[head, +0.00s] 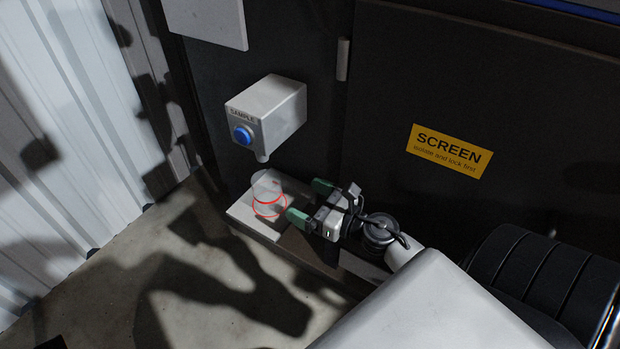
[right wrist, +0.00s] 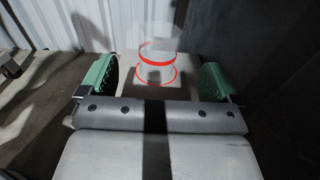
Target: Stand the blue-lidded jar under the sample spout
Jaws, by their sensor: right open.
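A clear jar (head: 268,192) with red rings stands upright on a pale ledge (head: 250,218), just below the spout (head: 262,158) of the white sample box (head: 272,112). No blue lid shows on it. My right gripper (head: 309,202) is open and empty, its green fingers pointing at the jar from the right. In the right wrist view the jar (right wrist: 158,62) stands ahead, centred between the spread fingers (right wrist: 158,80) and a little beyond them, apart from both. My left gripper is not in view.
The sample box has a blue button (head: 243,135) on its front. A dark panel with a yellow SCREEN sign (head: 450,151) stands behind my right arm. A white corrugated wall (head: 75,110) is at the left. The concrete floor (head: 190,270) in front is largely clear.

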